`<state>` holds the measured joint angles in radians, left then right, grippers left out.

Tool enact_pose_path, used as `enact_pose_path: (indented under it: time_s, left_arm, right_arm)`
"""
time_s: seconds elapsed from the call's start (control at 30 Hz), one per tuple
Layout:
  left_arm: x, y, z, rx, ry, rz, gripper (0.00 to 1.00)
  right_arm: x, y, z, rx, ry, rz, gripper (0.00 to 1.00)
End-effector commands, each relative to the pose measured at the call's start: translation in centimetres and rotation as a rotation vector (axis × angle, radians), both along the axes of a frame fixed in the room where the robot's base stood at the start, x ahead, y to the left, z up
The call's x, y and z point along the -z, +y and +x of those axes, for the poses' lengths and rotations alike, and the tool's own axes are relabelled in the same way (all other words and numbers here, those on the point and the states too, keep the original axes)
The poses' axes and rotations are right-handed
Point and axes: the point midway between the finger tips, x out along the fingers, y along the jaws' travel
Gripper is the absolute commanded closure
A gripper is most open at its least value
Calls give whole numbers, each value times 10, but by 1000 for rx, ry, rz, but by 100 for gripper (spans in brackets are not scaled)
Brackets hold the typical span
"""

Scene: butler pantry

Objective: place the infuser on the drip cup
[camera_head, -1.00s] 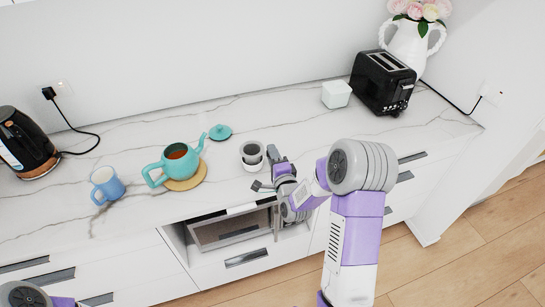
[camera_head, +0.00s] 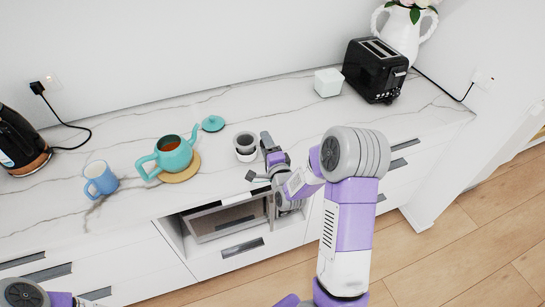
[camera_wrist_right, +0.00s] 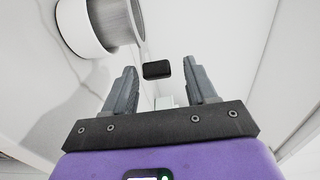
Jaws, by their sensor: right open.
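The grey infuser (camera_head: 245,139) sits upright at the top of the white drip cup (camera_head: 246,156) near the counter's front edge. How deep it sits is hard to tell.
A teal teapot (camera_head: 173,157) stands on a round wooden mat (camera_head: 183,175), its lid (camera_head: 213,123) behind. A blue mug (camera_head: 100,180) and black kettle (camera_head: 17,142) are further left. A white box (camera_head: 328,83) and black toaster (camera_head: 374,72) stand at back right. Below is an open-fronted compartment (camera_head: 222,220).

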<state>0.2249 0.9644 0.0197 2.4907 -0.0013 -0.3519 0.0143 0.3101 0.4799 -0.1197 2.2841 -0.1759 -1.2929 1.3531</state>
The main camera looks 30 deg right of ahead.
Motion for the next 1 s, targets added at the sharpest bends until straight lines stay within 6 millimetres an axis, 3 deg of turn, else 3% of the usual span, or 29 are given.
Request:
enact_pose_path:
  time_s: [0.3,0.5,1.0]
  left_arm:
    - [3,0,0,0,0,0,49]
    - [-30,0,0,0,0,0,49]
    - [-92,0,0,0,0,0,49]
  right_arm:
    - [0,15,-59,1,2,1,43]
    - [-4,17,-66,-1,7,-3,43]
    - [-3,26,-98,-1,7,1,43]
